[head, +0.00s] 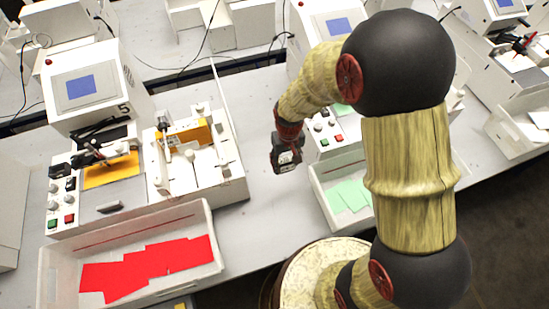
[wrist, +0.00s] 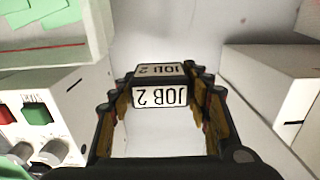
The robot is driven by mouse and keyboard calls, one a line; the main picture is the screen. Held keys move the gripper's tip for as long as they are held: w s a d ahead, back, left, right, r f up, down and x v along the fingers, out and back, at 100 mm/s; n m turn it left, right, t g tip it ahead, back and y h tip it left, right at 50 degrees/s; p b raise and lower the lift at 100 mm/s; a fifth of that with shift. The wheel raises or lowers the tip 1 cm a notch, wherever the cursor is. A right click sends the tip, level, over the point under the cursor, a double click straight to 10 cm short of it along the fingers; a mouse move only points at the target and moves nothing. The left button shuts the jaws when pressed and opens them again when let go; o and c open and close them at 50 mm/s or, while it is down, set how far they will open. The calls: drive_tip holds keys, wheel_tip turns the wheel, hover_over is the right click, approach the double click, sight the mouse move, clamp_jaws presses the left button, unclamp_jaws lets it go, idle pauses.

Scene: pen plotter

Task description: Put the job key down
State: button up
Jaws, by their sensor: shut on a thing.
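The job key (wrist: 160,97) is a small dark block with white labels reading "JOB 2", upside down in the wrist view. My gripper (wrist: 160,84) is shut on it, with one finger at each side. In the head view my gripper (head: 287,142) hangs over the grey table between two plotter stations, with the key (head: 288,159) at its lower end. In the wrist view pale table surface shows below and beyond the key. I cannot tell exactly how high the key is, or whether it touches anything.
A white tray (head: 207,237) of red cards stands at lower left, before a plotter (head: 200,167). In the wrist view, a button panel (wrist: 62,105) and a tray of green cards (wrist: 85,62) lie left; a white box (wrist: 265,85) stands right. Bare table (head: 245,220) lies between stations.

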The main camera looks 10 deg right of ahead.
drive_tip(key=shift+w+a+f+b, duration=0.25)
drive_tip(key=shift+w+a+f, duration=0.15)
drive_tip(key=shift+w+f, duration=1.2)
drive_tip(key=shift+w+a+f+b, duration=0.35)
drive_tip(key=shift+w+f, duration=0.9)
drive_tip(key=shift+f, duration=0.7)
drive_tip(key=shift+w+a+f+b, duration=0.2)
drive_tip(key=shift+w+a+f, duration=0.2)
drive_tip(key=shift+w+f, duration=1.2)
drive_tip(key=shift+s+f, duration=0.2)
drive_tip(key=shift+s, duration=0.05)
drive_tip(key=shift+f, duration=0.15)
drive_tip(key=o, duration=1)
drive_tip(key=shift+o, duration=0.5)
wheel_tip(320, 180, up, 12)
drive_tip(key=p, duration=0.1)
drive_tip(key=shift+r, duration=0.25)
